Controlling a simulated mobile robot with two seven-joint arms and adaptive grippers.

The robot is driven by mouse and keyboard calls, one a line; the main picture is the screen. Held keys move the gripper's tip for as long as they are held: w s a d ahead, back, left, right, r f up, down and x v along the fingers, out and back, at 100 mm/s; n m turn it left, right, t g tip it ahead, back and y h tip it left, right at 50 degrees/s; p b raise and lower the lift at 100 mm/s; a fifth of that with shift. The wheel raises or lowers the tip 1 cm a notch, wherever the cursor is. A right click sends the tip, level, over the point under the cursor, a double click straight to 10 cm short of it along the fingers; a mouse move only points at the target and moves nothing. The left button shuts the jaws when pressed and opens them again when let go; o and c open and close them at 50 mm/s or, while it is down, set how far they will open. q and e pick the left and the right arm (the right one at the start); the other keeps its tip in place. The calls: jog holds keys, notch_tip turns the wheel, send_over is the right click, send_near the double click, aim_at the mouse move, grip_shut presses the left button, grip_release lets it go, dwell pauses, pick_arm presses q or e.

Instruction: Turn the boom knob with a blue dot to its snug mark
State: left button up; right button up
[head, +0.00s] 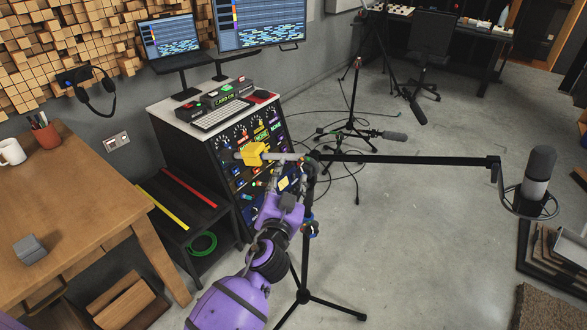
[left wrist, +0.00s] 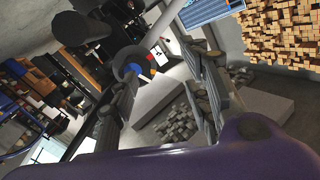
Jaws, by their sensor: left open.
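A black microphone stand carries a boom arm (head: 410,159), which runs right to a grey microphone (head: 539,172). A yellow block (head: 253,154) sits near the boom's left end. My left gripper (head: 308,172) is beside the boom joint at the top of the stand, with its fingers partly hidden. In the left wrist view my left gripper (left wrist: 160,68) is open, its two grey fingers apart. A dark round part with blue in it (left wrist: 132,64) shows near the left fingertip; it may be the boom knob. I cannot make out a snug mark. My right gripper is not in view.
A rack console (head: 243,140) stands behind the stand. A wooden table (head: 80,200) with a mug (head: 12,152) is at the left. Another microphone stand (head: 352,125) and cables are behind. Open floor (head: 420,250) lies to the right.

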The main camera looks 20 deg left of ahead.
pick_arm(q)
jog(key=w, duration=0.3)
jog(key=shift+w+a, duration=0.3)
jog(key=shift+w, duration=0.15)
grip_shut()
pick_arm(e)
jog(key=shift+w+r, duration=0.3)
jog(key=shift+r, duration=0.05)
pick_arm(q)
jog(key=shift+d, duration=0.15)
jog(key=c, duration=0.9)
grip_release()
jog(key=o, duration=0.9)
jog(key=shift+s+d, duration=0.1)
jog(key=shift+s, duration=0.1)
jog(key=shift+s+d, duration=0.15)
jog(key=shift+s, duration=1.3)
jog(key=shift+s+d, duration=0.2)
jog(key=shift+s, duration=1.2)
jog(key=shift+s+d, duration=0.15)
jog(key=shift+s, duration=1.3)
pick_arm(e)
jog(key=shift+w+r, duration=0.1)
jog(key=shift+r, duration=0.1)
